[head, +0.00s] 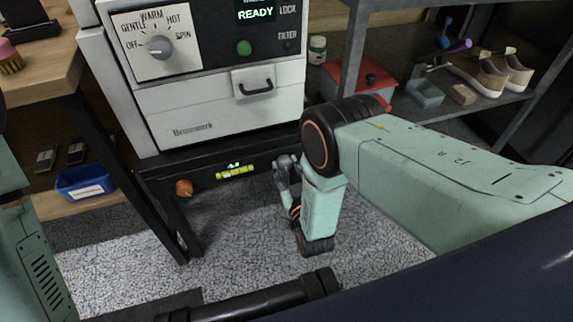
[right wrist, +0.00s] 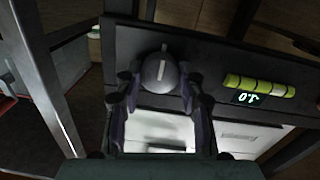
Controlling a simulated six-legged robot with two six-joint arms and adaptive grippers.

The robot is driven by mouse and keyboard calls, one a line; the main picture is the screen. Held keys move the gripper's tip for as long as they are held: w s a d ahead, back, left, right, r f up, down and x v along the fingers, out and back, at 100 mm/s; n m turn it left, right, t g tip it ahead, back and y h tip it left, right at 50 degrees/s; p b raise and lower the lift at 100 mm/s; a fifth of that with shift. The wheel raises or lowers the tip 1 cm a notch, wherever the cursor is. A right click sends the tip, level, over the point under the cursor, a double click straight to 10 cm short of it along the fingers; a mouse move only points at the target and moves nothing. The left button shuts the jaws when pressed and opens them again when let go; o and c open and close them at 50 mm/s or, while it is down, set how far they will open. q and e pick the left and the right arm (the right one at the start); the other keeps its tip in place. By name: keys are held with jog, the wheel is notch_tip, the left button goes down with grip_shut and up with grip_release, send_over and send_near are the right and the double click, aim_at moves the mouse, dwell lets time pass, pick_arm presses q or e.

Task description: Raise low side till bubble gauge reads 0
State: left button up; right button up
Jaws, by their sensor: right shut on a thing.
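The bubble gauge (head: 235,172) is a yellow-green vial on the front of the black stand under the white machine. It also shows upside down in the right wrist view (right wrist: 260,86). Its small green display (head: 233,164) seems to read about 1.0; any sign is too small to tell. An orange knob (head: 184,188) sits on the stand's left side. My right gripper (right wrist: 157,77) is shut on the grey knob (right wrist: 160,73) at the stand's right side, one finger on each side. In the head view, the right gripper (head: 287,177) partly hides this knob. My left gripper is out of view.
The white machine (head: 222,107) shows READY on its panel. A wooden bench (head: 50,75) with a blue bin (head: 85,183) stands left. A grey shelf (head: 470,92) holding shoes and a red-lidded box (head: 362,76) are at the right. Grey carpet lies below the stand.

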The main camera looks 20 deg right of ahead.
jog(key=m+p, duration=0.1)
jog(key=m, duration=0.3)
jog(key=shift+m+p, duration=0.6)
jog(key=shift+m, duration=1.5)
jog(key=o, duration=1.2)
jog(key=s, duration=1.2)
jog(key=shift+d+r, duration=0.15)
jog(key=shift+r, duration=0.15)
